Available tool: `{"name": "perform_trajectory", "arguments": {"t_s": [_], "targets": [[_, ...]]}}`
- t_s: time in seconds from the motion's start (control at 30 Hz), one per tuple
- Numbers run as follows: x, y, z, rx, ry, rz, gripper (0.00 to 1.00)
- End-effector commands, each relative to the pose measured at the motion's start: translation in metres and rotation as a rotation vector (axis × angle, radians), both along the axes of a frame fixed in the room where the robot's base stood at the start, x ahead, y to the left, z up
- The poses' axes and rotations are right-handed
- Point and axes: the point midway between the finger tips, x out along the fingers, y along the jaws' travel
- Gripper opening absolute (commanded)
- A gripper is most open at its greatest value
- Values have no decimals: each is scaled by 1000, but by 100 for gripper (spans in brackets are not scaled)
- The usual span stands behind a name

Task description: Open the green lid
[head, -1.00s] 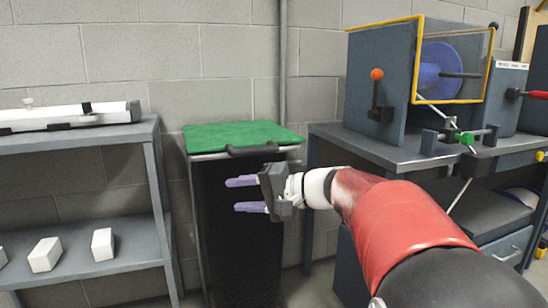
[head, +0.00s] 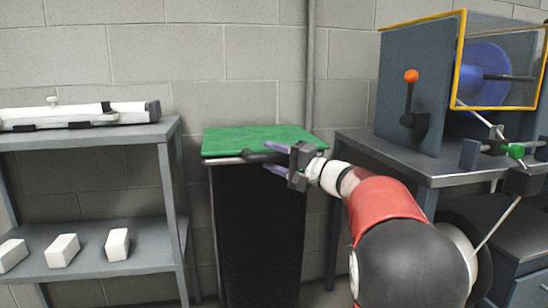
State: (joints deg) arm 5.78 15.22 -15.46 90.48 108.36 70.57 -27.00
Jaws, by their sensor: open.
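The green lid (head: 240,138) lies flat and closed on top of a tall black bin (head: 255,235). A dark handle (head: 258,157) sits on the lid's front edge. My gripper (head: 266,156) is in front of the lid's front right part, at about the height of the handle. Its two purple fingers point left and are apart, one higher than the other. They overlap the handle's right end in the picture, and I cannot tell whether they touch it. Part of the lid's right front edge is hidden behind my gripper.
A grey shelf (head: 100,140) stands left of the bin, with a white device (head: 75,115) on top and white blocks (head: 62,250) below. Right is a grey workbench (head: 400,160) with a blue machine and an orange-knobbed lever (head: 410,95). A wall is close behind.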

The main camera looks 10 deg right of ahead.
Motion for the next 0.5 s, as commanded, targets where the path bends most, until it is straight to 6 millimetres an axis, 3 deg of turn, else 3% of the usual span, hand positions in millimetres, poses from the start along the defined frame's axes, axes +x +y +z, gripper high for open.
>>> {"name": "perform_trajectory", "arguments": {"t_s": [0.23,0.5], "targets": [[1,1,0,0,0,0,44],[1,1,0,-1,1,0,9]]}}
